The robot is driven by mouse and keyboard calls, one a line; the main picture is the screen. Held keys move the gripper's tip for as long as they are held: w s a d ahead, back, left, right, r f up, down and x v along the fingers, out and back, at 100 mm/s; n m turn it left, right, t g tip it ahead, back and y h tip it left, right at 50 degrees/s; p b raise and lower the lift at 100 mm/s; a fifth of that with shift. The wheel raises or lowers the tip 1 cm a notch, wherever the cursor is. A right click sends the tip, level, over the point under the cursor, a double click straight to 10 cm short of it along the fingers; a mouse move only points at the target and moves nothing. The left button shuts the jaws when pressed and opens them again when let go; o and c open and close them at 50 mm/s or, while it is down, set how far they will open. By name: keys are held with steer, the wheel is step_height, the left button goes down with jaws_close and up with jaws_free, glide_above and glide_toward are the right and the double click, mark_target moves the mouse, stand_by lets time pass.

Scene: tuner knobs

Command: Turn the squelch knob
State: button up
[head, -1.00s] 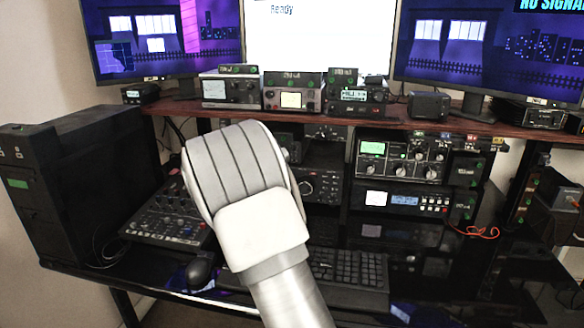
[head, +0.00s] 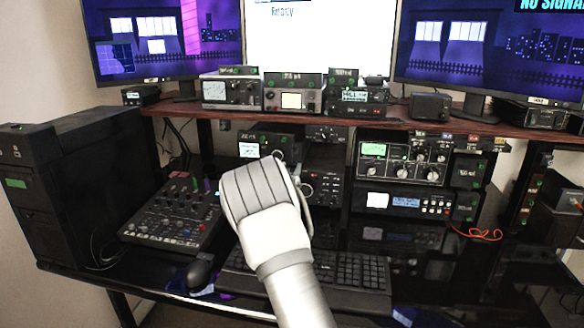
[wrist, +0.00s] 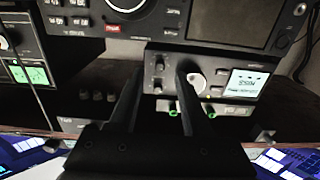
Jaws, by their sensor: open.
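My gripper (wrist: 158,72) is open and empty in the wrist view. Its two dark fingers reach toward a grey radio (wrist: 218,62) with a lit screen, a pale round knob (wrist: 196,83) and small dark knobs (wrist: 158,67) at one side. The small knobs appear between the fingertips; I cannot tell whether the fingers touch anything. Labels are too small to read, so I cannot tell which knob is the squelch. What looks like the same radio (head: 262,136) sits under the shelf in the head view. There my pale wrist hides the gripper fingers.
A wooden shelf (head: 390,117) with several small radios runs above. A mixer (head: 172,215) lies at left, with a mouse (head: 199,274) and keyboard (head: 350,268) in front. More stacked radios (head: 402,163) stand at right, with a red cable (head: 480,235) beside them.

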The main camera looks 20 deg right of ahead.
mark_target(294, 161)
steer(key=shift+x, duration=1.45)
jaws_close()
